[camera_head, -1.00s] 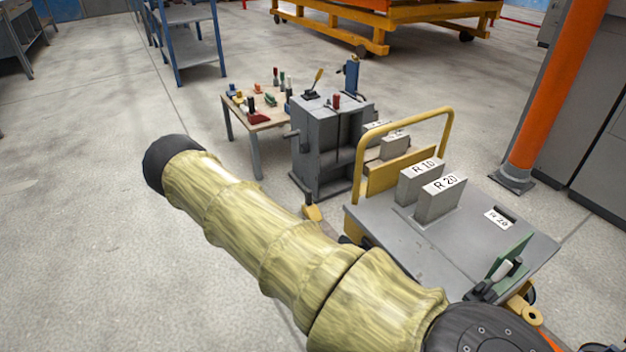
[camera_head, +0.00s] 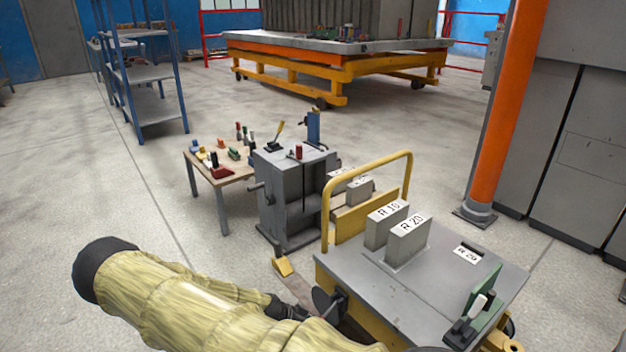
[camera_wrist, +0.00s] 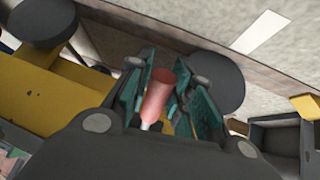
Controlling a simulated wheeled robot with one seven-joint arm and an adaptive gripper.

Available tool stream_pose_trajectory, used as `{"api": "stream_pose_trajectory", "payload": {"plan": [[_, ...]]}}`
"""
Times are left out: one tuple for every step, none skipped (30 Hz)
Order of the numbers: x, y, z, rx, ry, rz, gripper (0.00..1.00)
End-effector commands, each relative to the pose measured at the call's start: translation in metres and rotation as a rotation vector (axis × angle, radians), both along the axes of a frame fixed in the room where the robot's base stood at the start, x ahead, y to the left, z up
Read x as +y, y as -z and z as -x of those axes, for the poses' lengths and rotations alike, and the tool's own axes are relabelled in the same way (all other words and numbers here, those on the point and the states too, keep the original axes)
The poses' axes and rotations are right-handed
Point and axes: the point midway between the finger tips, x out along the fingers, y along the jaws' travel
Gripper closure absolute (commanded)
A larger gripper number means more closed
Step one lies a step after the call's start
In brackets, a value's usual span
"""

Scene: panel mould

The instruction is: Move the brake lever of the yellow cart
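The yellow cart (camera_head: 350,323) stands at the right in the head view, with a grey top and a yellow rail. Its yellow side (camera_wrist: 35,95) and dark wheels show in the wrist view. A red handle with a pale shaft, seemingly the brake lever (camera_wrist: 157,97), sticks up between the teal finger pads of my gripper (camera_wrist: 167,100). The fingers stand apart, with a gap visible on the handle's right; contact on its left is unclear. In the head view my sleeved arm covers the lever, and only a dark part near the wrist shows beside the cart.
Two grey blocks marked R 10 and R 20 (camera_head: 407,240) and a green bracket (camera_head: 480,302) are on the cart top. A grey machine (camera_head: 290,195) and a small table (camera_head: 222,178) stand behind. An orange post (camera_head: 505,120) is at the right.

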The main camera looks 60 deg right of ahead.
Motion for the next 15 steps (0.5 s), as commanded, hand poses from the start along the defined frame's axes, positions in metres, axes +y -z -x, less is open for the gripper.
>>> {"api": "stream_pose_trajectory", "payload": {"plan": [[0.0000,0.0015,0.0042,0.006,0.004,-0.001,0.67],[0.0001,0.0014,0.0039,0.005,0.004,0.000,0.62],[0.0002,0.0013,0.0031,0.005,0.002,-0.001,0.57],[0.0004,0.0011,0.0023,0.004,0.002,0.000,0.57],[0.0006,0.0010,0.0018,0.004,0.002,0.000,0.57],[0.0008,0.0008,0.0011,0.004,0.000,0.000,0.57],[0.0009,0.0007,0.0007,0.003,0.000,0.000,0.57],[0.0010,0.0007,0.0003,0.002,-0.001,0.000,0.57],[0.0010,0.0005,0.0001,0.002,-0.001,0.000,0.57],[0.0010,0.0004,0.0000,0.002,-0.001,0.000,0.57],[0.0010,0.0004,-0.0001,0.002,-0.001,0.000,0.57],[0.0012,-0.0001,-0.0007,0.001,-0.002,0.000,0.57],[0.0017,-0.0008,-0.0011,0.001,-0.002,0.000,0.57],[0.0023,-0.0017,-0.0018,0.001,-0.002,-0.001,0.57],[0.0035,-0.0037,-0.0030,0.000,-0.002,-0.001,0.57]]}}
